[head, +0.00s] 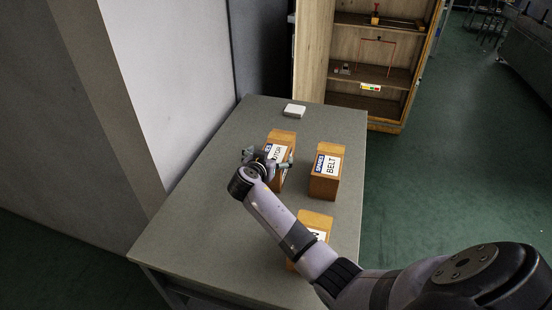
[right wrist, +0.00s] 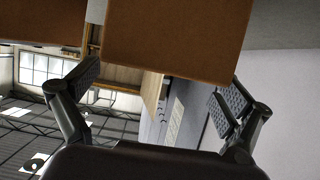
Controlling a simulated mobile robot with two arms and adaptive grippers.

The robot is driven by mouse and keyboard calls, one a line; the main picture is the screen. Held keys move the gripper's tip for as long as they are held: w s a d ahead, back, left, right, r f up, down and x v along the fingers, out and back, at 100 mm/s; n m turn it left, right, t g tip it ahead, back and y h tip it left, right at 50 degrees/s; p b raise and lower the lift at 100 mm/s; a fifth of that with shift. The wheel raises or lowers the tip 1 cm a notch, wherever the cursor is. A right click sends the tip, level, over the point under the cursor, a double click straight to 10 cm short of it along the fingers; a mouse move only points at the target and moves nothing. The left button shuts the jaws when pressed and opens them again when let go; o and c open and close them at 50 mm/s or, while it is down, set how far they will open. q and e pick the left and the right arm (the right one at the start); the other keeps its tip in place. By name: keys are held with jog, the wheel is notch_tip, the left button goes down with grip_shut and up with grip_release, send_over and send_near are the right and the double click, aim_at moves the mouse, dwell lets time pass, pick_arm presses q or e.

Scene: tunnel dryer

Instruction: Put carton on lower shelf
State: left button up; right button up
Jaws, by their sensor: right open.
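My right gripper (head: 269,160) is open, with its fingers on either side of an orange-brown carton (head: 284,138) on the grey table. The carton's label is partly hidden by the gripper. In the right wrist view this carton (right wrist: 175,45) fills the gap between the open fingers (right wrist: 160,88); contact cannot be told. A second carton, labelled BELT (head: 325,177), stands to its right. A third carton (head: 316,219) is nearer me, partly hidden by my right arm. A wooden cabinet (head: 313,50) holds shelves, the lower one (head: 379,106) near its bottom. My left gripper is out of view.
The grey table (head: 190,222) is bare on its left side and at its far end, apart from a small white box (head: 294,111). The cabinet's middle shelf holds small items and a red frame (head: 378,40). Green floor (head: 440,170) is open to the right of the table.

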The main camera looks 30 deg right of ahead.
aim_at(276, 149)
jog(key=x, duration=0.3)
jog(key=p+x, duration=0.1)
jog(key=shift+w+d+r, duration=0.15)
jog(key=shift+d+r, duration=0.1)
jog(key=shift+d, duration=0.05)
jog(key=shift+w+d+f, duration=0.2)
jog(key=shift+f, duration=0.05)
jog(key=shift+c, duration=0.4)
jog(key=shift+s, duration=0.15)
jog(key=c, duration=1.9)
jog(key=shift+r, duration=0.15)
jog(key=shift+c, duration=0.3)
jog(key=shift+r, duration=0.1)
